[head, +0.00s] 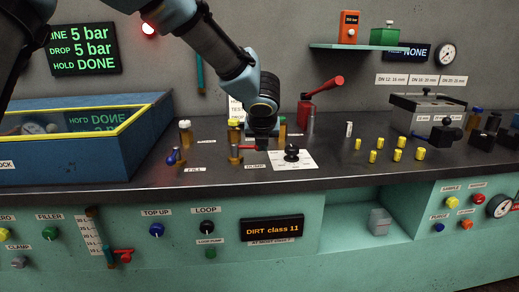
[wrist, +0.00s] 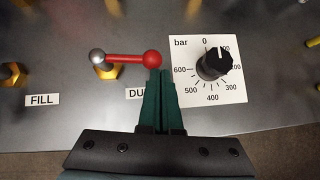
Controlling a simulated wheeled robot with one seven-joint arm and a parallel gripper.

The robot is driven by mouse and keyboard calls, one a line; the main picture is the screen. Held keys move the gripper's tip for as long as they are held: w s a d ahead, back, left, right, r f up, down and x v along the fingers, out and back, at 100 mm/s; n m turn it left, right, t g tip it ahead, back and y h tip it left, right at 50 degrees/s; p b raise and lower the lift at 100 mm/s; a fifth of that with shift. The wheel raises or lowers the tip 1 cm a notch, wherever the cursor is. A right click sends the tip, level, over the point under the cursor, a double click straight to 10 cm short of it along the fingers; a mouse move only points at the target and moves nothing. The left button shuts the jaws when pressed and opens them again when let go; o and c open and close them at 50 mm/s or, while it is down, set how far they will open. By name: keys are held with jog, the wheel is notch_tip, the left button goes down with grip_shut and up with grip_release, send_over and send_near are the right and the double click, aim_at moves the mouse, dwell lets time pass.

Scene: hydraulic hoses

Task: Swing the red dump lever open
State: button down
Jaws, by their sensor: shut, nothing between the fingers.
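The red dump lever (wrist: 130,58) lies across the wrist view, from a grey pivot cap on a brass fitting at its left to a red ball at its right. It also shows in the head view (head: 247,148), partly behind my gripper. My gripper (wrist: 160,74) has its green fingers together, with nothing between them. The fingertips are right at the near side of the red ball; I cannot tell if they touch it. In the head view my gripper (head: 262,142) is low over the counter. The DUMP label (wrist: 135,93) is partly hidden by the fingers.
A black dial knob (wrist: 213,65) on a white bar scale stands close to the right of the fingers. A FILL label (wrist: 42,99) and a brass fitting (wrist: 12,74) are at the left. A larger red-handled lever (head: 322,88) stands behind at the right.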

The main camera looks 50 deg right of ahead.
jog(key=shift+w+d, duration=0.2)
jog(key=shift+d, duration=0.25)
dwell(0.5)
jog(key=shift+r, duration=0.1)
